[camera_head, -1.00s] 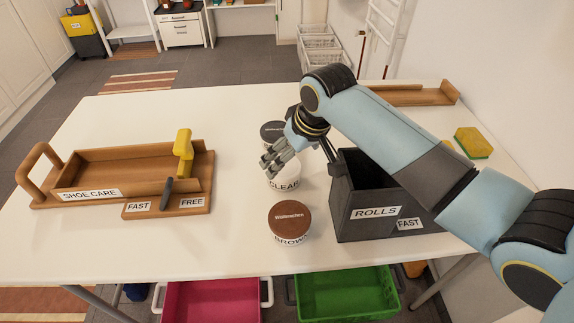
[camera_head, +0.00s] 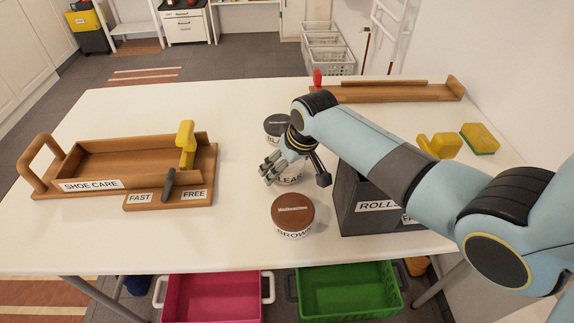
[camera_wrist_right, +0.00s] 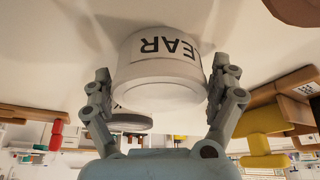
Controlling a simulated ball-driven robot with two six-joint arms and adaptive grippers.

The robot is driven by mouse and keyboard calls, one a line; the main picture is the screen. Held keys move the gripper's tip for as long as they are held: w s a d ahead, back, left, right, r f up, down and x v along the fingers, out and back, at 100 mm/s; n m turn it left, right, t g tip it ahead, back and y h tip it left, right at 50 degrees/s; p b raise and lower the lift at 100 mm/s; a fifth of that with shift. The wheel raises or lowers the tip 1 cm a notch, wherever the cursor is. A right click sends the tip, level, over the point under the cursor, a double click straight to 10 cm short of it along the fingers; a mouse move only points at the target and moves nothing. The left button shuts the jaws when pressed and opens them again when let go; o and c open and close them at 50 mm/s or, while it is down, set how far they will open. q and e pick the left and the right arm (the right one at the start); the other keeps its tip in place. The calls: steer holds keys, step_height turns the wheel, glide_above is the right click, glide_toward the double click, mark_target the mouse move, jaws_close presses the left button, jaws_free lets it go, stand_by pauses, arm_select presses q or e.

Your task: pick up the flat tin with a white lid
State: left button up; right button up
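The flat tin with a white lid (camera_head: 291,181) stands on the white table, labelled CLEAR, mostly hidden behind my right gripper in the head view. In the right wrist view the tin (camera_wrist_right: 160,75) sits between the two fingers, with "EAR" readable. My right gripper (camera_head: 271,171) is low at the tin, its fingers spread on either side of it. In the wrist view the gripper (camera_wrist_right: 161,85) seems to leave narrow gaps beside the tin, so it looks open and not clamped. My left gripper is in neither view.
A brown-lidded tin (camera_head: 292,211) stands just in front and a dark-lidded tin (camera_head: 276,124) just behind. A dark ROLLS box (camera_head: 365,212) is close on the right. A wooden SHOE CARE caddy (camera_head: 95,184) is on the left, with clear table between.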

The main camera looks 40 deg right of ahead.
steer(key=c, duration=0.9)
